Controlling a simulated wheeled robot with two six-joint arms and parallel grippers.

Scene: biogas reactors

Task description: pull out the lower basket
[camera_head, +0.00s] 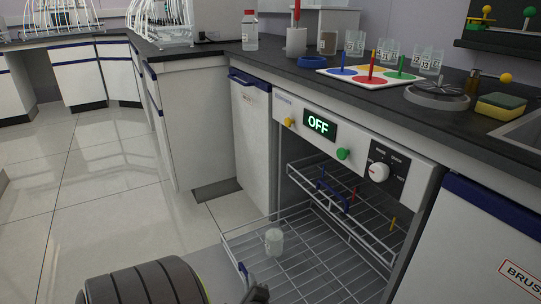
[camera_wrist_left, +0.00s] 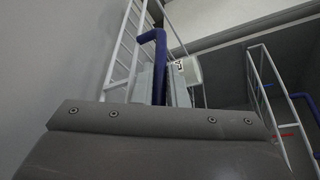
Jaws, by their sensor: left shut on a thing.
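The lower basket (camera_head: 322,284) is a white wire rack. It stands partly out of the open washer, low at the front. A clear glass beaker (camera_head: 274,241) stands in it. My left gripper (camera_head: 254,285) is at the basket's front edge, at the bottom of the head view. It is shut on the basket's blue handle (camera_head: 243,270), and the handle also shows in the left wrist view (camera_wrist_left: 160,50). The finger contact is partly hidden. My right gripper is not in view.
The upper basket (camera_head: 350,219), with its own blue handle (camera_head: 334,191), sits inside above the lower one. The washer panel (camera_head: 356,156) shows "OFF". A worktop (camera_head: 300,72) with glassware runs above. Open tiled floor (camera_head: 110,205) lies to the left.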

